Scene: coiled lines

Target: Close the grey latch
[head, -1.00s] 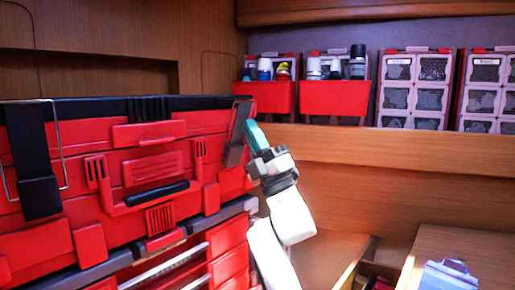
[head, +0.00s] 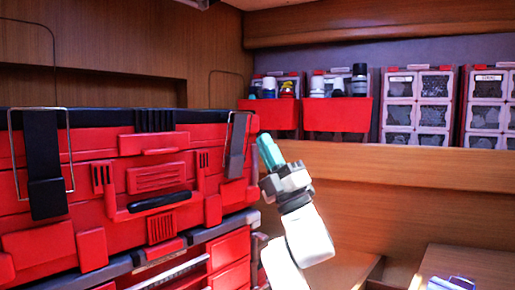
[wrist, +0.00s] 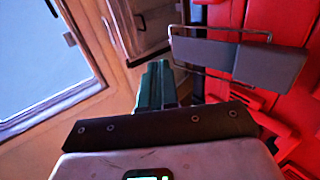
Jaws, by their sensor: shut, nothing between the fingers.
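The grey latch (head: 236,146) is a narrow plate with a thin wire loop at the right end of the red toolbox front (head: 158,178). It hangs nearly upright from the black top rim. In the wrist view the grey latch (wrist: 268,66) shows at right as a flat plate with the wire loop around it, against the red box. My gripper (head: 268,152) has teal fingers, shut and empty, just right of the latch with a small gap in the picture. The fingers (wrist: 153,85) also show in the wrist view, left of the latch. I cannot tell whether the latch is fully seated.
A black latch (head: 44,160) with a wire loop is at the box's left end. Red bins with bottles (head: 338,114) and clear-fronted drawers (head: 418,105) stand on a wooden ledge behind. A wooden surface (head: 470,265) is at lower right. Open room lies right of my gripper.

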